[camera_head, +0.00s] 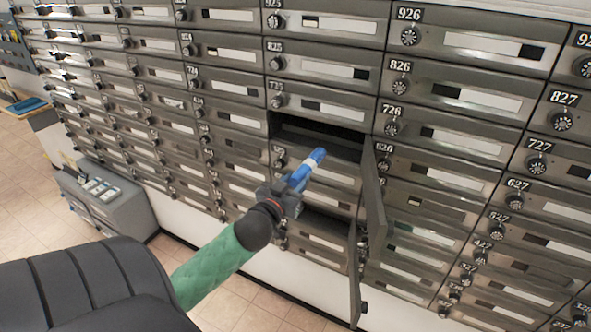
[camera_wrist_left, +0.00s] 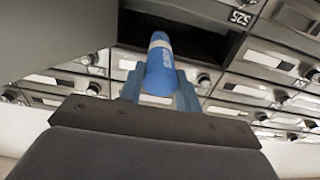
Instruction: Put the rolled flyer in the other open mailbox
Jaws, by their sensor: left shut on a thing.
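My left gripper (camera_head: 295,184) is shut on the rolled flyer (camera_head: 314,160), a blue roll with a pale band that points up and away. The flyer also shows between the fingers in the left wrist view (camera_wrist_left: 160,68). In the head view, the upper open mailbox (camera_head: 318,131) is a dark slot just beyond the flyer's tip, with its door (camera_head: 374,195) swung out to the right. The lower open mailbox (camera_head: 326,222) is below, partly hidden by my gripper, and its door (camera_head: 354,275) also stands out. In the wrist view a dark opening (camera_wrist_left: 200,42) lies behind the flyer. My right gripper is not in view.
Closed metal mailboxes (camera_head: 455,95) with dials and number plates surround the openings. The two open doors stick out to the right of my gripper. A grey cabinet (camera_head: 105,205) stands on the tiled floor at the left.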

